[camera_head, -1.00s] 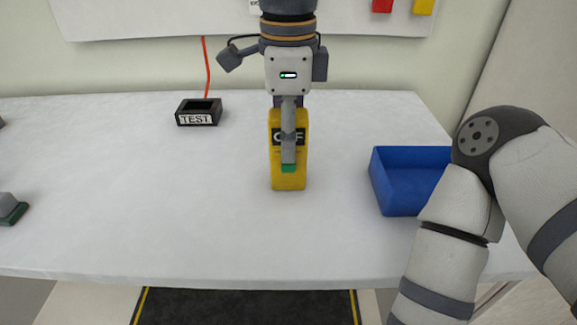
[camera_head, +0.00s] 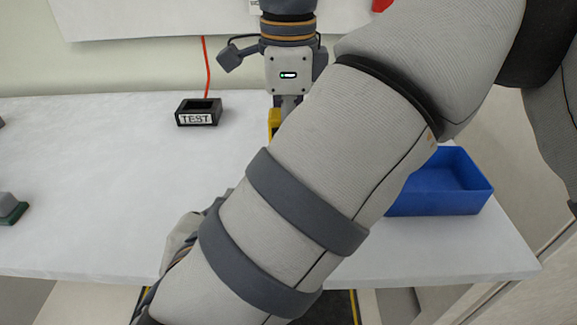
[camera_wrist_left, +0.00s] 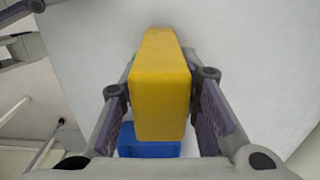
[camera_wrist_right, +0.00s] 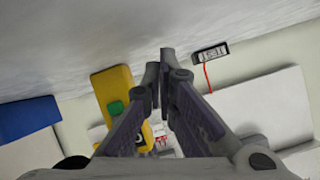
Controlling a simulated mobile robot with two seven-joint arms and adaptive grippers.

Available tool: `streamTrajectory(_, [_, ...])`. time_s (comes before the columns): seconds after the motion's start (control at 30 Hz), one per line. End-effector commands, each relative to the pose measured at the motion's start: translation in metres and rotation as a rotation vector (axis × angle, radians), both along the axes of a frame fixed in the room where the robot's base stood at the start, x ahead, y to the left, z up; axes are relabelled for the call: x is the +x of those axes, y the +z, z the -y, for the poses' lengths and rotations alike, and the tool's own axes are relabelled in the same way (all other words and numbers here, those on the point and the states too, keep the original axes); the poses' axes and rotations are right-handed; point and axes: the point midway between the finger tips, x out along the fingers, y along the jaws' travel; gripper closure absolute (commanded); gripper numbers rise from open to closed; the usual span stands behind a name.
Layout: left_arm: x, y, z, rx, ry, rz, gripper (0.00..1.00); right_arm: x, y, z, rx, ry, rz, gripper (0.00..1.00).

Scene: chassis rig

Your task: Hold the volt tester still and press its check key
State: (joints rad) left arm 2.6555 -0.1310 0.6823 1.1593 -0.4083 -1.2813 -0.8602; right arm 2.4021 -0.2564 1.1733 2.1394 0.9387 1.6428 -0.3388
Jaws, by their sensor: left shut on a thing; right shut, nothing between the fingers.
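The yellow volt tester (camera_wrist_left: 160,95) is between the fingers of my left gripper (camera_wrist_left: 163,82), which is shut on it. In the head view only a sliver of the tester (camera_head: 273,122) shows; my right arm hides the rest. The right wrist view shows the tester (camera_wrist_right: 110,82) with its green check key (camera_wrist_right: 117,107) facing that camera. My right gripper (camera_wrist_right: 165,65) is shut and empty. Its fingertips appear to the right of the key in that view; I see no contact with it. In the head view my right forearm hides those fingertips.
A black TEST block (camera_head: 198,112) with a red cord stands at the back left of the white table (camera_head: 100,165). A blue bin (camera_head: 445,185) stands at the right, partly behind my right arm. A grey-green object (camera_head: 10,208) sits at the left edge.

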Motion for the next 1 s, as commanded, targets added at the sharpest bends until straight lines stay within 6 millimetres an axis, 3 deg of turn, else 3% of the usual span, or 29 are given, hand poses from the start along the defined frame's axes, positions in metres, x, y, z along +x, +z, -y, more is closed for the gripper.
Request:
streamTrajectory(0.2, [-0.001,-0.004,0.0,0.004,-0.001,-0.008,1.0,-0.045,0.008,0.052,-0.207,-0.306,-0.147,1.0])
streamTrajectory(0.4, [-0.001,-0.004,0.0,0.004,-0.001,-0.009,1.0,-0.068,0.013,0.069,-0.283,-0.402,-0.209,1.0])
streamTrajectory(0.77, [-0.001,-0.004,0.0,0.004,-0.001,-0.009,1.0,-0.067,0.012,0.07,-0.286,-0.408,-0.214,1.0])
streamTrajectory(1.0, [-0.001,-0.004,0.0,0.004,-0.001,-0.009,1.0,-0.038,0.012,0.07,-0.284,-0.41,-0.214,1.0])
